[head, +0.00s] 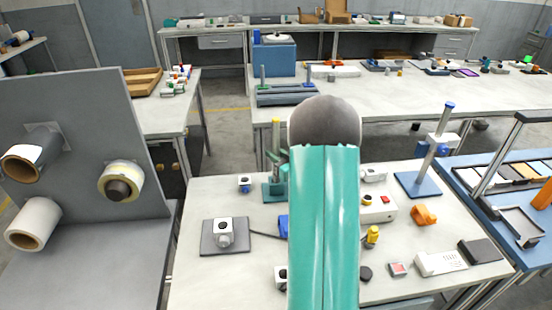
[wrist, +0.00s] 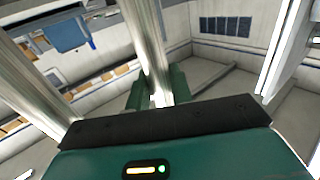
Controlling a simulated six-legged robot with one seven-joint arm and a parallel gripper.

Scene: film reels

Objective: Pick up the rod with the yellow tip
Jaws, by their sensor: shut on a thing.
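The rod with the yellow tip (head: 276,132) stands upright on a green base (head: 270,192) in the head view, just left of my arm.
A blue-tipped rod (head: 438,133) stands on a blue base to the right. The near table (head: 195,280) holds a small camera-like block (head: 223,228), an orange part (head: 424,214) and a white box (head: 440,263). A grey panel with rolls (head: 75,110) stands at left.

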